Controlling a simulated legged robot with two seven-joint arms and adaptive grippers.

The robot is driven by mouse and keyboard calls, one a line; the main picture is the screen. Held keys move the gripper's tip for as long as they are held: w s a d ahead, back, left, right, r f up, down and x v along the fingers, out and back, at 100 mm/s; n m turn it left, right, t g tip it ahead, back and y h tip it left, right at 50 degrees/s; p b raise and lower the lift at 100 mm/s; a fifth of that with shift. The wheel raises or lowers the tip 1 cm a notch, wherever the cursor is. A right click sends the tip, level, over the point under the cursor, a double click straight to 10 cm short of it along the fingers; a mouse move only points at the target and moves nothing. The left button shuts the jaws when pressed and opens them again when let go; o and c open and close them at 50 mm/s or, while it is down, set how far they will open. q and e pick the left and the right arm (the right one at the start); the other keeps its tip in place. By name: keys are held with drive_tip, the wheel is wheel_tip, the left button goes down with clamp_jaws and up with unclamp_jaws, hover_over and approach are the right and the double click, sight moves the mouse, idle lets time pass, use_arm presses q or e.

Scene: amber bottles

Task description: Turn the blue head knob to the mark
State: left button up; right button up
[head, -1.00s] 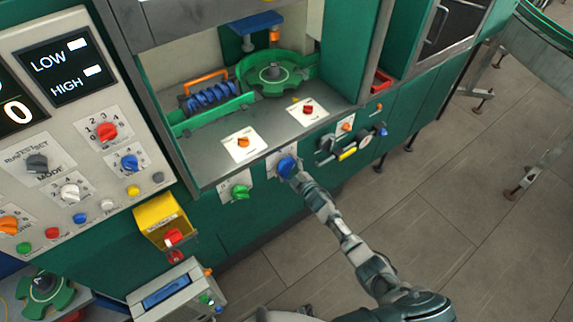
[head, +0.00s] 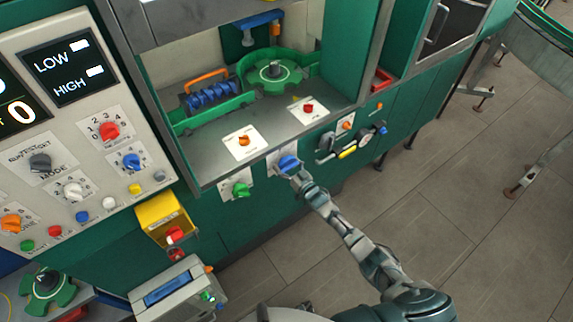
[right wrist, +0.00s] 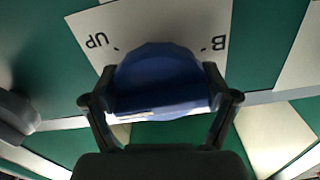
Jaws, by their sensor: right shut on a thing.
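The blue head knob (head: 288,164) sits on a white plate on the green front of the machine, below the grey work surface. In the right wrist view the blue knob (right wrist: 160,80) fills the middle, on a white plate (right wrist: 190,25) lettered "UP" and "B" with small dark ticks. My right gripper (head: 296,172) reaches up from the lower right and is shut on the knob. Its two fingers (right wrist: 160,100) lie on either side of the knob. The knob's pointer cannot be made out clearly. My left gripper is not in view.
A green knob (head: 240,189) is left of the blue one. Black and yellow handles (head: 347,153) are to its right. A yellow box (head: 164,219) with a red button stands lower left. The control panel (head: 100,180) holds several knobs. The floor at right is open.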

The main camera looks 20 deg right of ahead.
drive_tip(key=m, duration=0.1)
drive_tip(key=f+m, duration=0.1)
drive_tip(key=m, duration=0.1)
drive_tip(key=shift+s+m+b, duration=0.2)
drive_tip(key=shift+m+b, duration=0.1)
drive_tip(key=shift+b, duration=0.05)
drive_tip(key=shift+a+m+b, duration=0.1)
drive_tip(key=shift+m+b, duration=0.35)
drive_tip(key=shift+m, duration=1.35)
drive_tip(key=o, duration=1)
drive_tip(key=shift+c, duration=0.2)
drive_tip(key=shift+w+r, duration=0.15)
drive_tip(key=shift+r, duration=0.05)
drive_tip(key=shift+r, duration=0.1)
drive_tip(key=v, duration=1.2)
